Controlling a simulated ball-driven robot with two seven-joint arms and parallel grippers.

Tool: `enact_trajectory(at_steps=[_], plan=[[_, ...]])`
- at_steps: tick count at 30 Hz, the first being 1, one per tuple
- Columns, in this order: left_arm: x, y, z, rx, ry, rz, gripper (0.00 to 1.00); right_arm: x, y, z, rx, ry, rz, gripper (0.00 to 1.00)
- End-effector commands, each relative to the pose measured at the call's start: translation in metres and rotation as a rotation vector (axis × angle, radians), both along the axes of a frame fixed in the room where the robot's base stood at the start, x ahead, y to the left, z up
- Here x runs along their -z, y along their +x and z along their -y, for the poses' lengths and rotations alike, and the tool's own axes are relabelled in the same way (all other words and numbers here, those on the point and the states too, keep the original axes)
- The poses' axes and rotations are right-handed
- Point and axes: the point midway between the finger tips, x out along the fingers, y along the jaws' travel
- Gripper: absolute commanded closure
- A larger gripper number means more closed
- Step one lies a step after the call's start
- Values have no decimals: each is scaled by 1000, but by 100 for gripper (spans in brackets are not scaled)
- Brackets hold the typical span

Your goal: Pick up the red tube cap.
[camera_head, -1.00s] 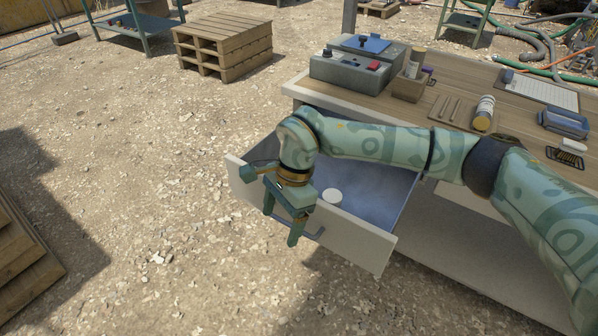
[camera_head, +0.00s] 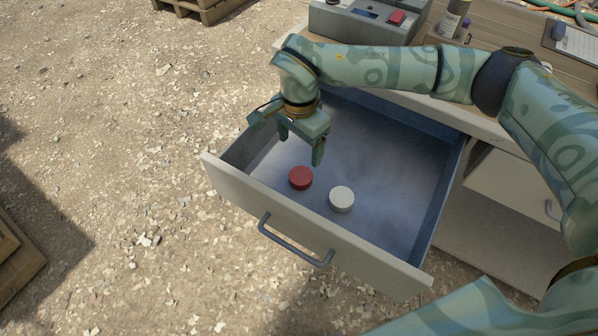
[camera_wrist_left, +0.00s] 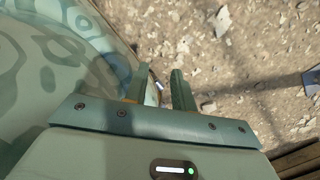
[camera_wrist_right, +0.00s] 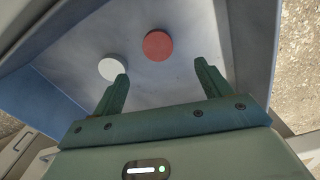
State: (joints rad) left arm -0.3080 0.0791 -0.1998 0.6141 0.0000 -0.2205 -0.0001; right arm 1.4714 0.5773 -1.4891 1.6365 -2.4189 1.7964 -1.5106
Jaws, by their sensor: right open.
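The red tube cap (camera_head: 300,178) lies flat in the open drawer, near its front wall. It also shows in the right wrist view (camera_wrist_right: 158,46), beyond the fingertips and between their lines. A white cap (camera_head: 341,199) lies just right of it in the head view, a small gap apart. My right gripper (camera_head: 300,148) is open and empty, pointing down above the drawer, a little behind the red cap. My left gripper shows only in its own wrist view (camera_wrist_left: 163,82); its fingers are apart with nothing seen held between them, over gravel.
The drawer (camera_head: 310,240) is pulled out of the desk (camera_head: 480,30), with a blue-grey inside and a handle (camera_head: 295,245) in front. Its walls stand around the caps; its right side is bare.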

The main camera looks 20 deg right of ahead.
Motion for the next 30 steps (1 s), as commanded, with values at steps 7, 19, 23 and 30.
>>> enact_trajectory(at_steps=[7,19,23,30], plan=[[19,6,-6,16,8,-4,74,52,0,0,1,1,-4,23],[37,11,-20,75,31,-35,74,104,-5,1,2,1,-6,23],[39,14,-23,84,36,-35,74,109,-5,1,1,2,-1,23],[38,15,-23,84,37,-33,74,107,-4,1,1,2,2,34]])
